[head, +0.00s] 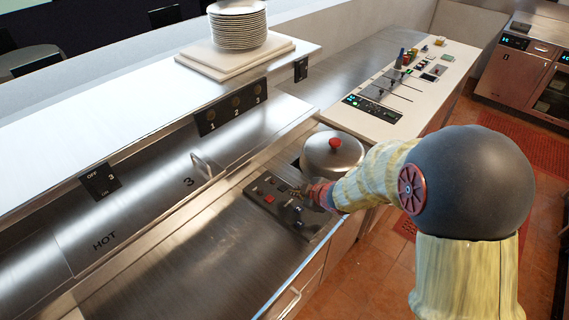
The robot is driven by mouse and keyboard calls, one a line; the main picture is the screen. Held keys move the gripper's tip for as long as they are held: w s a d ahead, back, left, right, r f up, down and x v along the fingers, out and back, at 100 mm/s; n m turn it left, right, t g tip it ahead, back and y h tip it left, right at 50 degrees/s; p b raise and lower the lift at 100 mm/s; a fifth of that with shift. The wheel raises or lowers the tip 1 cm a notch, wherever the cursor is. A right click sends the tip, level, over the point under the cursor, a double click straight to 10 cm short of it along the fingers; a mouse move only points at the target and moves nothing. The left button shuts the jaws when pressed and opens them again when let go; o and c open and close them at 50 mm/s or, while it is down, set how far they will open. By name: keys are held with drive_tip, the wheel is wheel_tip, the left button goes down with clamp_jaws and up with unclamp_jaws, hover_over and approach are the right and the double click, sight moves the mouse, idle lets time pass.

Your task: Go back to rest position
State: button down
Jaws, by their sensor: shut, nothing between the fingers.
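My arm reaches in from the right side of the head view. My gripper (299,191) is at the left end of the arm, small and partly hidden by the wrist. It is shut and empty. It sits over or just beside a dark control panel (266,199) with red buttons and small knobs, set in the steel counter. I cannot tell whether the fingertips touch the panel.
A lidded steel pot (331,158) with a red knob stands right behind my wrist. A steel counter (165,255) lies left of the panel. A plate stack (238,24) rests on a board on the upper shelf (150,90). A white control counter (425,85) is behind. Tiled floor (375,245) shows below.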

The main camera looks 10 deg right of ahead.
drive_tip(key=s+d+f+m+h, duration=0.1)
drive_tip(key=d, duration=0.1)
drive_tip(key=s+d+f+m+g+h, duration=0.1)
drive_tip(key=s+d, duration=0.1)
drive_tip(key=s+d+f+m+g+h, duration=0.1)
drive_tip(key=s+d, duration=0.1)
drive_tip(key=shift+d+f, duration=0.25)
drive_tip(key=shift+f, duration=0.05)
drive_tip(key=s+d+r+m+g+h+b, duration=0.1)
drive_tip(key=s+r+m+g, duration=0.1)
drive_tip(key=s+r+m, duration=0.45)
drive_tip(key=s+d+r+m+g+h+b, duration=0.1)
drive_tip(key=s+r+m+g, duration=0.15)
drive_tip(key=s, duration=0.65)
drive_tip(key=s+a+r+t+y+b, duration=0.1)
drive_tip(key=s+a+r, duration=0.3)
drive_tip(key=r, duration=0.2)
drive_tip(key=s+a+r+t+y+b, duration=0.1)
drive_tip(key=s+a+r+t+b, duration=0.1)
drive_tip(key=s+a+r, duration=0.2)
drive_tip(key=shift+s+r+m, duration=0.3)
drive_tip(key=shift+s+r, duration=0.25)
drive_tip(key=shift+r, duration=0.35)
drive_tip(key=shift+d, duration=0.1)
